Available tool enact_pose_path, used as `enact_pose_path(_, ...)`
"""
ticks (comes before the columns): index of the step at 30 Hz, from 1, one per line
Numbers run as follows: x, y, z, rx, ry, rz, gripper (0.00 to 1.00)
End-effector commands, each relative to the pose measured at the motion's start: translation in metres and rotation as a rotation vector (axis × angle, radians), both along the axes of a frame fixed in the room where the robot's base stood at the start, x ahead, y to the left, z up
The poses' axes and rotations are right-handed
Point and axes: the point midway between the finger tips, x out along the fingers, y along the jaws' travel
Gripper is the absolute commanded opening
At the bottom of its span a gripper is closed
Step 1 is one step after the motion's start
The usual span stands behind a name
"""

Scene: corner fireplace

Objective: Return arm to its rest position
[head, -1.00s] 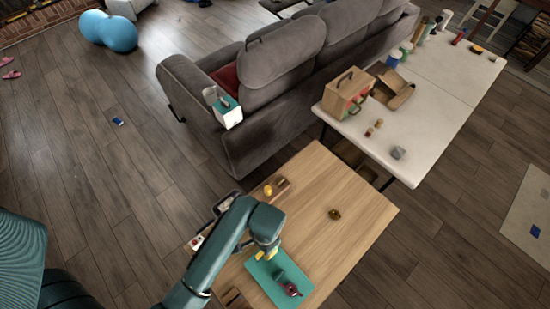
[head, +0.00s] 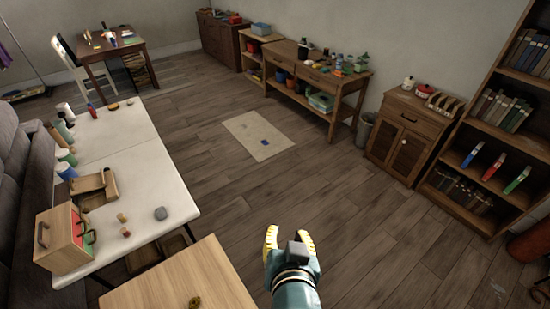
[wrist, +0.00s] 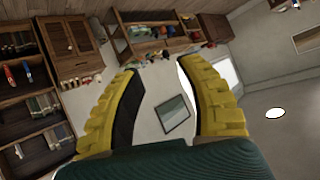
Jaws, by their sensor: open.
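My gripper (head: 289,241) shows at the bottom middle of the head view, raised over the open wooden floor to the right of the wooden table (head: 185,280). Its two yellow fingers are spread apart with nothing between them. In the wrist view my gripper (wrist: 160,95) is also open and empty, and the room behind it appears upside down. Most of my arm is outside the head view.
A white table (head: 135,150) with a wooden case (head: 62,238) stands at the left. A cabinet (head: 405,135), a bookshelf (head: 490,130) and a workbench (head: 315,85) line the far and right sides. The floor around a pale mat (head: 258,135) is mostly free.

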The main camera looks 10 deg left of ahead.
Motion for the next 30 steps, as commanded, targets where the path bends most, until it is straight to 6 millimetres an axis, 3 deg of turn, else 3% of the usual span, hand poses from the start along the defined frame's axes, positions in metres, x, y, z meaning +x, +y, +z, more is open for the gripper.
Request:
enact_pose_path(1,0.005,-0.025,0.039,0.0,-0.117,-0.046,0.37)
enact_pose_path(6,-0.011,-0.08,0.161,-0.046,-0.504,-0.143,0.37)
enact_pose_path(12,-0.066,-0.086,0.271,-0.169,-0.945,-0.162,0.37)
enact_pose_path(13,-0.064,-0.086,0.293,-0.177,-0.936,-0.16,0.37)
enact_pose_path(22,-0.062,-0.086,0.391,-0.156,-0.923,-0.161,0.37)
enact_pose_path(25,-0.062,-0.086,0.407,-0.152,-0.92,-0.16,0.37)
enact_pose_path(30,-0.062,-0.086,0.408,-0.15,-0.919,-0.161,0.37)
